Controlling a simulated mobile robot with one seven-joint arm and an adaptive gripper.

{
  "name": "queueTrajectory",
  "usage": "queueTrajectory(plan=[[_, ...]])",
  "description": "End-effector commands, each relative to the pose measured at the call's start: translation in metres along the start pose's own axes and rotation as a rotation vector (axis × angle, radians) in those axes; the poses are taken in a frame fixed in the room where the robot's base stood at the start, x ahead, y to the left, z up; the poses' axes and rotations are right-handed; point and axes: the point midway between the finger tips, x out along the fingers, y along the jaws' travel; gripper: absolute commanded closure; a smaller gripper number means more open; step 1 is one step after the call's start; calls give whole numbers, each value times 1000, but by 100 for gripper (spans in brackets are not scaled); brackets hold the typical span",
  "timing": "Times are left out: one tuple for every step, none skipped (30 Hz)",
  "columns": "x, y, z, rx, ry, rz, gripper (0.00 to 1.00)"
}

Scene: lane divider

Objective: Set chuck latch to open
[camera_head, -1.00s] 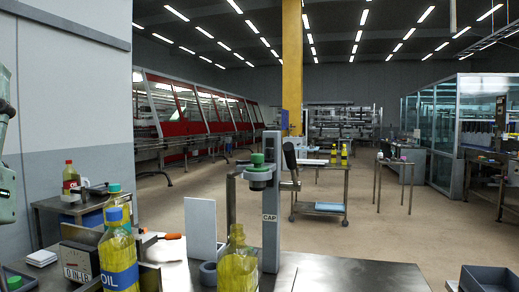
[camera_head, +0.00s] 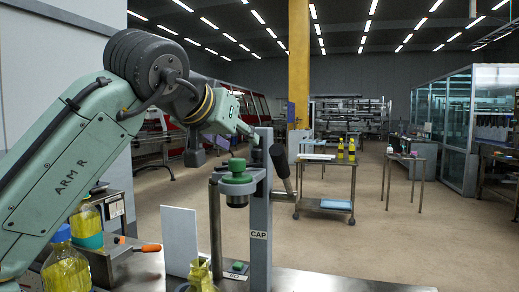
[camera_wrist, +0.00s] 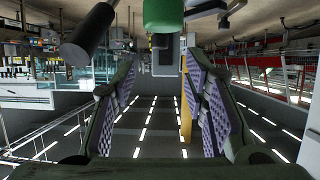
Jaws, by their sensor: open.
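The capping stand (camera_head: 258,215) is a grey post marked CAP at the front edge of the metal table. A green-topped chuck (camera_head: 237,172) with a dark lower part hangs on its left side. A dark lever handle (camera_head: 281,168) slants on the post's right; I cannot tell which part is the latch. My gripper (camera_head: 243,128) is above the chuck, close to the post's top. In the wrist view my gripper (camera_wrist: 158,75) has its ridged fingers apart and nothing between them. The green chuck part (camera_wrist: 163,14) and a dark cylinder, apparently the handle (camera_wrist: 88,33), show at the top.
A white upright panel (camera_head: 179,240) stands left of the post. A yellow bottle (camera_head: 201,277) is at the front, partly cut off. More bottles, one blue-capped (camera_head: 66,272), and an orange-handled tool (camera_head: 148,248) are at the left. Open floor lies beyond the table.

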Motion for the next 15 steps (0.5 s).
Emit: queueTrajectory(plan=[[5, 0, -1, 1, -2, -1, 59], [9, 0, -1, 1, -1, 0, 59], [15, 0, -2, 2, -1, -1, 59], [20, 0, -2, 2, 0, 0, 59], [26, 0, -2, 3, -1, -1, 59], [34, 0, -3, 3, 0, -1, 59], [40, 0, -3, 4, 0, -1, 59], [46, 0, -3, 4, 0, -1, 59], [54, 1, -3, 4, 1, 0, 59], [59, 1, -3, 4, 0, 0, 59], [65, 1, -3, 3, 1, 0, 59], [72, 1, -3, 3, 1, 0, 59], [76, 1, -3, 3, 2, 1, 59], [81, 1, -3, 3, 2, 1, 59], [86, 1, -3, 2, 3, 1, 59]])
